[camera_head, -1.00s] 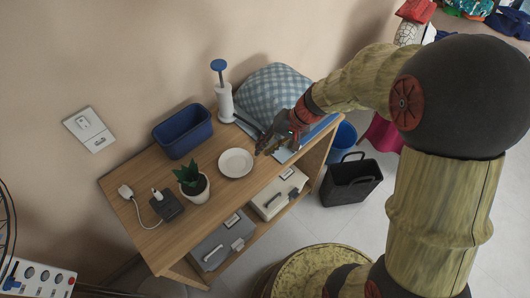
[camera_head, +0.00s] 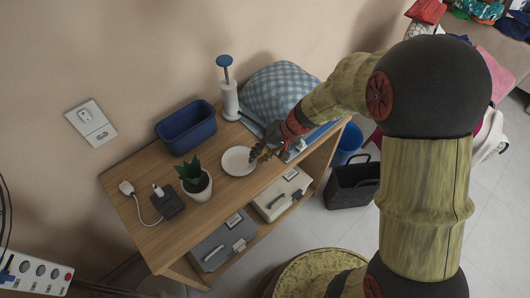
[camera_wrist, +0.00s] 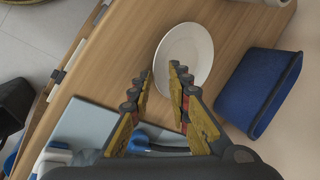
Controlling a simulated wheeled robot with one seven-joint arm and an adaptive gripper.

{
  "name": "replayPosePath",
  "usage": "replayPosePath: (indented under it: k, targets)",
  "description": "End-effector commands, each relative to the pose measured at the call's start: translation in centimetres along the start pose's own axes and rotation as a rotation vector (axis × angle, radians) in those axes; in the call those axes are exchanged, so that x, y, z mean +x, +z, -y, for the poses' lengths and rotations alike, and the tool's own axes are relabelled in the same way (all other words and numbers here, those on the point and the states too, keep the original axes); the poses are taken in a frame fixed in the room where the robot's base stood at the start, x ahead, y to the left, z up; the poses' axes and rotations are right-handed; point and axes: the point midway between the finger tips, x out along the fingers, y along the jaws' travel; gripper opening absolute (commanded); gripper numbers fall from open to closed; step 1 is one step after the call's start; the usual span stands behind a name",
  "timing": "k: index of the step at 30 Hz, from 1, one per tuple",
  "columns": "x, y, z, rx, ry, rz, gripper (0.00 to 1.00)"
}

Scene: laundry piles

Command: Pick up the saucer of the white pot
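The white saucer (camera_head: 237,161) lies flat on the wooden table, to the right of the white pot (camera_head: 197,188) with its green plant. The saucer also shows in the wrist view (camera_wrist: 186,52), just beyond my fingertips. My gripper (camera_head: 259,154) is at the saucer's right edge in the head view. In the wrist view my gripper (camera_wrist: 161,72) is open and empty, its two fingertips apart. One fingertip overlaps the saucer's near rim in the picture; I cannot tell whether it touches.
A blue bin (camera_head: 186,128) stands behind the saucer. A charger with cable (camera_head: 168,202) lies left of the pot. Bare tabletop (camera_head: 150,239) shows at the front left.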

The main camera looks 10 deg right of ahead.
Motion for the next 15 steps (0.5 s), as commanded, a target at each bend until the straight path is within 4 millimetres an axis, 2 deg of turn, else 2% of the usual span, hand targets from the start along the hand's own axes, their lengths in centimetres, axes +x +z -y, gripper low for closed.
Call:
replayPosePath:
  k: [5,15]
  targets:
    - [1.25,0.0,-0.01,0.001,0.0,0.0,0.19]
    - [1.35,0.0,0.02,0.0,0.0,0.0,0.17]
